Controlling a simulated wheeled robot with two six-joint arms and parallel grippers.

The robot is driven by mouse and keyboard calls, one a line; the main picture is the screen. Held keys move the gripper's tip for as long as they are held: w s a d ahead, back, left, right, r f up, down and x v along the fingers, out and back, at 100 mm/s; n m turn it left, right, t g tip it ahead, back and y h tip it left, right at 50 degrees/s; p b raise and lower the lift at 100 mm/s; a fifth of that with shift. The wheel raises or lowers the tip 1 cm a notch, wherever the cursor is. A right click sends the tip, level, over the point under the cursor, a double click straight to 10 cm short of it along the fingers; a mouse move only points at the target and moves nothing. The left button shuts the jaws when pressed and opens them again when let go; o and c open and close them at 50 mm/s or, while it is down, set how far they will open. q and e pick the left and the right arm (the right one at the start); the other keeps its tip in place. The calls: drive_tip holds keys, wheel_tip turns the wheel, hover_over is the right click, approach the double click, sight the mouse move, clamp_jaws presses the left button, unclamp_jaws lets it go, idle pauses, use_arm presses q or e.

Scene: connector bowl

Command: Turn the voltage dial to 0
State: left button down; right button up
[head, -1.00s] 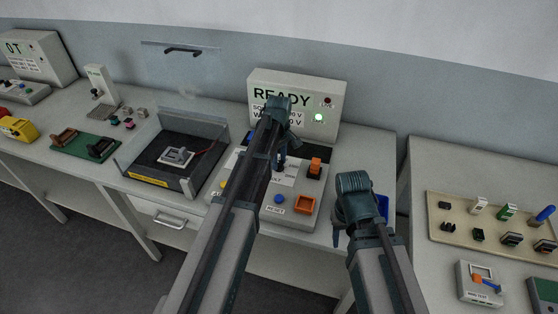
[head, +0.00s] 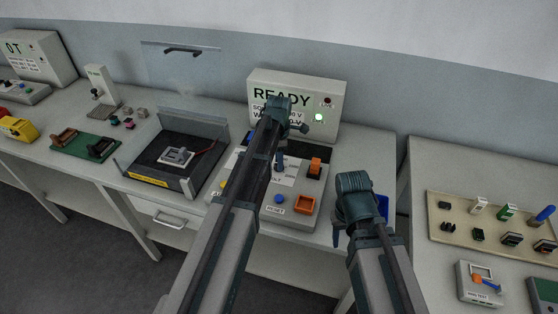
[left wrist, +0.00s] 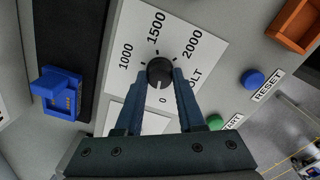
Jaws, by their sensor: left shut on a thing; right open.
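The voltage dial (left wrist: 159,69) is a round black knob on a white label marked 0, 1000, 1500 and 2000, in the left wrist view. A pale mark on the knob seems to face the 0, but it is small. My left gripper (left wrist: 174,76) is shut on the dial, with one finger on each side. In the head view my left gripper (head: 280,162) is over the grey control box (head: 309,213), and my arm hides the dial. My right gripper (head: 337,237) is open and empty in front of the bench edge, its fingers partly hidden.
A READY display (head: 297,100) stands behind the box. A black test bed (head: 170,158) with a raised clear cover is at left.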

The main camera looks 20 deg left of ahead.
use_arm(q)
drive_tip(key=shift+n, duration=1.6)
drive_tip(key=c, duration=0.5)
unclamp_jaws()
wheel_tip(320, 180, up, 14)
drive_tip(key=p, duration=1.4)
drive_tip(key=shift+f, duration=0.15)
